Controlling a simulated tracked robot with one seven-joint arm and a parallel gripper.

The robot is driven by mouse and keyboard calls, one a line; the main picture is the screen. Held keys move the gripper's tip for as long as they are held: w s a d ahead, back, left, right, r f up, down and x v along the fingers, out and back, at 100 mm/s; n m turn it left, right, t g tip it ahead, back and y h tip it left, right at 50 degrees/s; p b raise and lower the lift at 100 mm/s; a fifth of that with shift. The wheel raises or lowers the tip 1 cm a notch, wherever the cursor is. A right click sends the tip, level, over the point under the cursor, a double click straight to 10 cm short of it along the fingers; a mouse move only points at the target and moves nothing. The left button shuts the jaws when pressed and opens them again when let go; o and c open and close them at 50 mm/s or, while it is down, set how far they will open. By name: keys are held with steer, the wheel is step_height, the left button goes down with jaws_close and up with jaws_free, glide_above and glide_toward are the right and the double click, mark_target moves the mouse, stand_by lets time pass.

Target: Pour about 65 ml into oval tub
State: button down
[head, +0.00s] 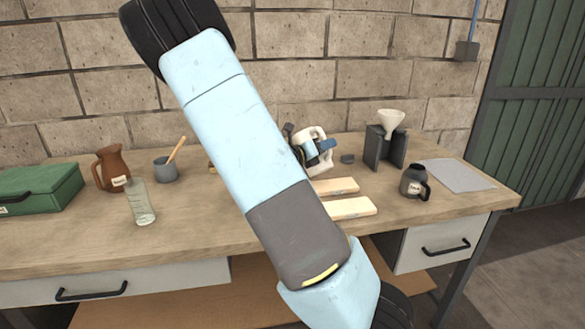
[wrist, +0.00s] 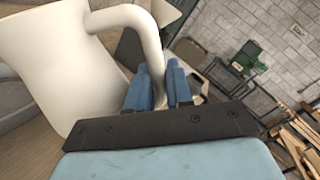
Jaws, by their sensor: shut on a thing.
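A white jug (head: 318,133) with a looped handle is behind my arm in the head view, above the back of the bench. It fills the upper left of the wrist view (wrist: 55,55). My gripper (head: 322,149) is shut on the jug's handle, with its blue fingers on either side of the handle in the wrist view (wrist: 159,88). The jug looks somewhat tilted in the head view; its contents are not visible.
Two pale wooden blocks (head: 350,208) lie below the jug. A white funnel (head: 391,119) on a dark stand, a dark mug (head: 412,181) and a grey sheet (head: 457,175) are right. A brown jug (head: 111,167), clear beaker (head: 140,203), grey cup (head: 165,171) and green box (head: 40,188) are left.

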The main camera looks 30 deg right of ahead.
steer(key=shift+s, duration=0.1)
steer(key=s+d+f+m+b, duration=0.1)
steer(key=s+f+m+b, duration=0.2)
steer(key=f+m, duration=0.3)
steer(key=shift+s+f+m, duration=0.35)
steer(key=shift+s+m, duration=0.55)
steer(key=shift+m, duration=0.3)
steer(key=shift+s, duration=0.1)
